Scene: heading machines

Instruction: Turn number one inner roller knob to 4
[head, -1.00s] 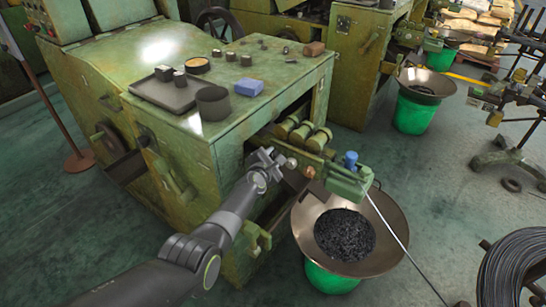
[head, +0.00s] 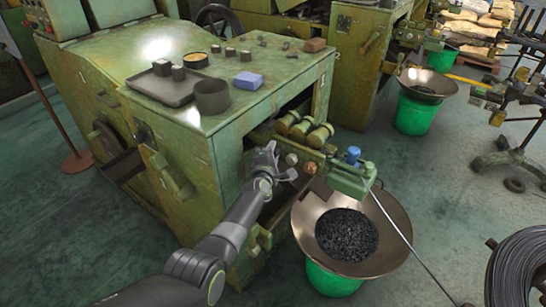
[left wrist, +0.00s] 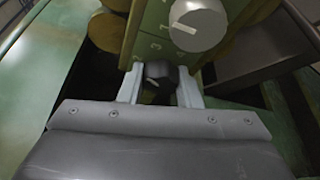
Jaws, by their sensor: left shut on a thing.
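My left gripper (head: 268,158) is at the front of the green machine, beside its rollers. In the left wrist view its two pale fingers (left wrist: 160,86) are shut on a dark roller knob (left wrist: 157,72), one finger on each side. A light mark shows low on this knob, but its setting is unclear. Behind it is a green dial plate (left wrist: 151,44) with small, partly hidden digits. A pale grey knob (left wrist: 198,22) with a white pointer line sits up and right of it. In the head view, round knobs (head: 291,159) show right of the gripper. My right gripper is not in view.
A green block with a blue cap (head: 353,154) and a thin rod stand to the right. A wide pan of dark parts (head: 383,207) sits below. The machine top (head: 262,62) holds a tray, cup and blue block.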

